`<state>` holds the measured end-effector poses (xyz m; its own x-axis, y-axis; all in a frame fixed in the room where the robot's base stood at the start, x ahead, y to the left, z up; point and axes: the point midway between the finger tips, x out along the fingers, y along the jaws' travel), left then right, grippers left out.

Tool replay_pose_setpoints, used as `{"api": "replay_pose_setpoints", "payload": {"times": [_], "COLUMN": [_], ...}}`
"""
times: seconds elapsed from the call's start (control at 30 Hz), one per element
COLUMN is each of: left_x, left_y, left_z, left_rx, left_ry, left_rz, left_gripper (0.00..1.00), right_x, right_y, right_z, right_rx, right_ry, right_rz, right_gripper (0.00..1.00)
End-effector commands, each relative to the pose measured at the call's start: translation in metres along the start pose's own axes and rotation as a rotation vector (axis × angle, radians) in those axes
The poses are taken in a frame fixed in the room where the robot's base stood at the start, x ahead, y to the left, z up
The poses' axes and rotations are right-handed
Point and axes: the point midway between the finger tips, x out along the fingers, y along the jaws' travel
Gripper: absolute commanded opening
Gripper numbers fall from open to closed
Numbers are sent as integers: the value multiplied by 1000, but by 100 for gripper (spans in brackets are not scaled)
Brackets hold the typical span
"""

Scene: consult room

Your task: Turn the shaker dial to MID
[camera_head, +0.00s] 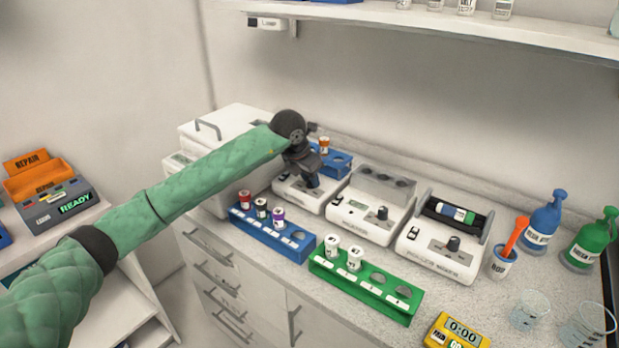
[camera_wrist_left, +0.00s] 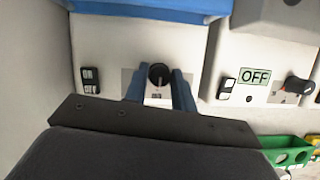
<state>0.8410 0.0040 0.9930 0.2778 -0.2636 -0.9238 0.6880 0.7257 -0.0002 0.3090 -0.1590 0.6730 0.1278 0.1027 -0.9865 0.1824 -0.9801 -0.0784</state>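The machine at the left of the row, with a blue tube rack on top, looks like the shaker (camera_head: 284,188); its front panel also shows in the left wrist view (camera_wrist_left: 110,55). Its black dial (camera_wrist_left: 158,74) stands on a pale plate, with an ON/OFF switch (camera_wrist_left: 90,80) to its left. My left gripper (camera_head: 312,180) is down at this panel. In the left wrist view its two blue fingers (camera_wrist_left: 159,84) stand on either side of the dial, apart, with gaps showing. The dial's labels are too small to read. My right gripper is not in view.
A middle machine (camera_head: 352,213) with an OFF display (camera_wrist_left: 255,75) and a roller mixer (camera_head: 430,262) stand to the right. A blue rack (camera_head: 268,236) and a green rack (camera_head: 395,312) with vials stand in front. A yellow timer (camera_head: 457,333) and bottles are at the right.

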Motion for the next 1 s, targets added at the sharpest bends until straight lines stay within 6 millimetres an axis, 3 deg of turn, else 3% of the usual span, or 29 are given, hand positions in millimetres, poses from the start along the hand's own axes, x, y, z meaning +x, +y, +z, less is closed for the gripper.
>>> {"api": "replay_pose_setpoints", "payload": {"times": [0.03,0.1,0.47,0.57,0.7,1.0], "left_x": [1,1,-2,-10,-26,-66], "left_y": [0,0,0,1,0,1], "left_z": [-1,-1,0,0,-1,0], "left_rx": [0,0,1,1,2,1], "left_ry": [2,2,0,0,-1,0], "left_rz": [0,0,0,1,1,1], "left_gripper": [34,47,47,47,47,47], "right_x": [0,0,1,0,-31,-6], "right_y": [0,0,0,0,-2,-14], "right_z": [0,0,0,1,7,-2], "right_rx": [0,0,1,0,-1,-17], "right_ry": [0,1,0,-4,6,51], "right_rz": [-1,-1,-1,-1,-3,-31], "right_gripper": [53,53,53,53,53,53]}}
